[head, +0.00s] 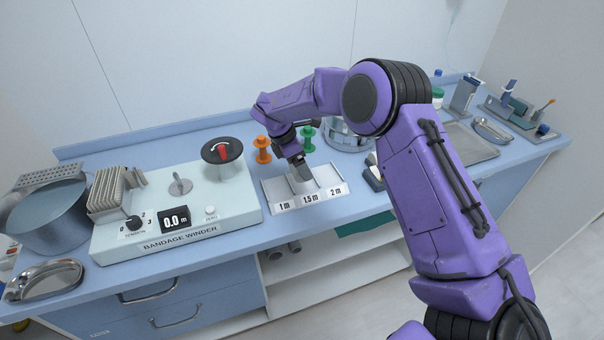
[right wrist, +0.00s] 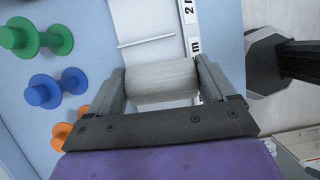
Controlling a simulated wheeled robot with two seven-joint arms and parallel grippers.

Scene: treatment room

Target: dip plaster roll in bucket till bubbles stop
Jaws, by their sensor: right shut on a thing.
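My right gripper (head: 299,170) is shut on a pale plaster roll (head: 302,186), over the middle part of the tray labelled 1 m, 1.5 m and 2 m (head: 268,195). In the right wrist view, the roll (right wrist: 160,82) sits crosswise between the two fingers of the gripper (right wrist: 160,85). I cannot tell whether the roll touches the tray floor. A grey metal bucket (head: 50,228) stands at the far left of the counter, with a perforated rack on its back rim. My left gripper is out of view.
The bandage winder (head: 185,225), reading 0.0 m, stands between bucket and tray. Orange (head: 263,150) and green (head: 308,140) spools stand behind the tray; a blue spool (right wrist: 45,91) shows in the wrist view. A steel basin (head: 346,136) is behind my arm. A kidney dish (head: 45,279) lies front left.

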